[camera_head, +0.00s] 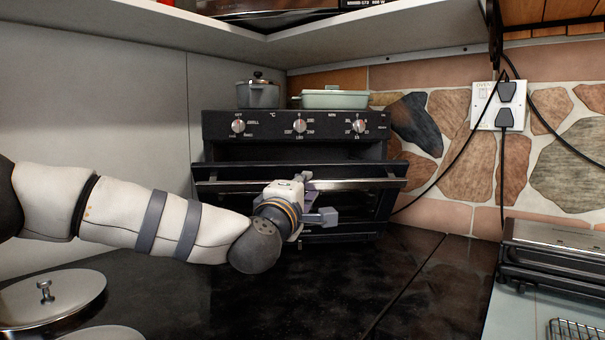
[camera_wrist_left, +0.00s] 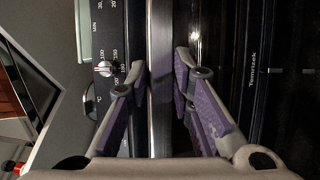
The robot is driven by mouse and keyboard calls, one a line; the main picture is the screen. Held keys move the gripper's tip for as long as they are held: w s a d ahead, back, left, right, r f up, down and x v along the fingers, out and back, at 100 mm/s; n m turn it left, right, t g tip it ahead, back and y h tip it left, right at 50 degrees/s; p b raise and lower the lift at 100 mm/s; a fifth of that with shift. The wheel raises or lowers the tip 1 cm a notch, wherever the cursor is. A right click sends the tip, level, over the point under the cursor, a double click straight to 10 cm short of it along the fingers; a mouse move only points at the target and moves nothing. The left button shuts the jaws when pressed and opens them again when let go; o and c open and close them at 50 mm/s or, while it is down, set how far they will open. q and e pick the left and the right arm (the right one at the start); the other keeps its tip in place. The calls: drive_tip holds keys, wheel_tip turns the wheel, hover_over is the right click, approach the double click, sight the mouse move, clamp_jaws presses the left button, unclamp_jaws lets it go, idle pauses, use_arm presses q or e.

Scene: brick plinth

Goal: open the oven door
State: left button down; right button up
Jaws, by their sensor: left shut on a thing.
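The black oven (camera_head: 295,125) stands on the dark counter against the back corner, with its knobs facing me. Its door (camera_head: 225,205) is tilted outward at the top, leaving a dark gap below the control panel. The silver door handle (camera_head: 360,184) runs across the door's top edge. My left gripper (camera_head: 303,182) is shut on the handle near its middle, hiding part of it. In the left wrist view, the purple-padded fingers of my left gripper (camera_wrist_left: 161,75) lie on either side of the handle bar (camera_wrist_left: 162,120). My right gripper is not in view.
A grey pot (camera_head: 258,94) and a pale green dish (camera_head: 335,99) sit on top of the oven. A shelf (camera_head: 360,28) hangs above. A metal lid (camera_head: 50,298) lies front left, and a grill appliance (camera_head: 550,250) stands right. The counter (camera_head: 400,290) before the oven is clear.

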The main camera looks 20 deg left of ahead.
use_arm(q)
drive_tip(key=shift+s+f, duration=0.25)
drive_tip(key=shift+f, duration=0.3)
drive_tip(key=shift+s+f, duration=0.2)
drive_tip(key=shift+f, duration=0.3)
drive_tip(key=c, duration=1.7)
unclamp_jaws()
drive_tip(key=shift+o, duration=1.3)
drive_tip(key=shift+w, duration=0.2)
drive_tip(key=s+f, duration=0.1)
drive_tip(key=s, duration=1.1)
